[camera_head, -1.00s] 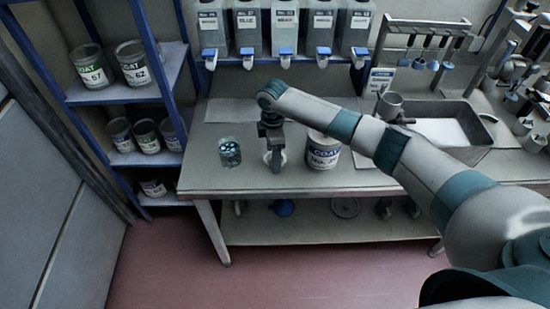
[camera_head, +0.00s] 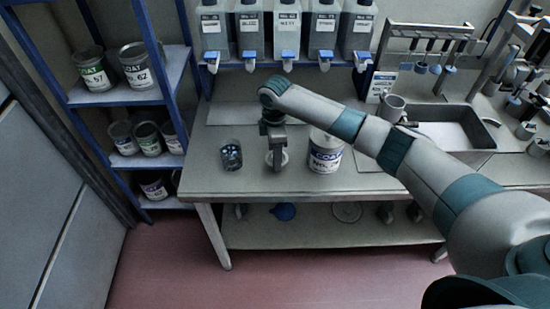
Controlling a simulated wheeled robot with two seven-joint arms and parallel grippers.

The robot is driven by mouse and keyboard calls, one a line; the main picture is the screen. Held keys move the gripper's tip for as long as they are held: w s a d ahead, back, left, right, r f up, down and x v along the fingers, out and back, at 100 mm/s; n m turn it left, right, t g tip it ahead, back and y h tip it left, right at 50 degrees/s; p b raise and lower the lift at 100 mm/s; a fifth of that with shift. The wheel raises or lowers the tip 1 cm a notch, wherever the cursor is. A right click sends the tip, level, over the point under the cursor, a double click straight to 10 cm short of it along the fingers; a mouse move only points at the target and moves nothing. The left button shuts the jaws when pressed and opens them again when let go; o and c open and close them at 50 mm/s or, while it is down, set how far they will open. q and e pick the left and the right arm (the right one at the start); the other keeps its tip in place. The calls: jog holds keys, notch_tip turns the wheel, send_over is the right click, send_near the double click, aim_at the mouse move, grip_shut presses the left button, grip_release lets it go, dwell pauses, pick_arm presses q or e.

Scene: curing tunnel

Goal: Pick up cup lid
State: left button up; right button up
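A pale round lid (camera_head: 284,158) lies on the workbench between a small dark cup (camera_head: 231,155) and a white labelled can (camera_head: 325,152). My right arm reaches in from the right, and its gripper (camera_head: 277,160) points down at the lid. The fingertips overlap the lid in this view. I cannot tell whether they touch it or whether the fingers are open or shut. The cup stands to the left of the gripper with bluish and pale contents. My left gripper is not in view.
The workbench (camera_head: 240,184) has bare room at its front left. A metal basin (camera_head: 455,120) and a mug (camera_head: 391,107) are at the right. Several dispensers (camera_head: 287,30) with blue taps hang above the back. A blue shelf with cans (camera_head: 140,65) stands at the left.

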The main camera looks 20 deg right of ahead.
notch_tip(320, 180, up, 7)
jog(key=shift+r+b, duration=0.2)
jog(key=shift+b, duration=1)
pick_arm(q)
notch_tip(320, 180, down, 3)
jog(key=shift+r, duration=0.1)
pick_arm(e)
jog(key=shift+r, duration=0.35)
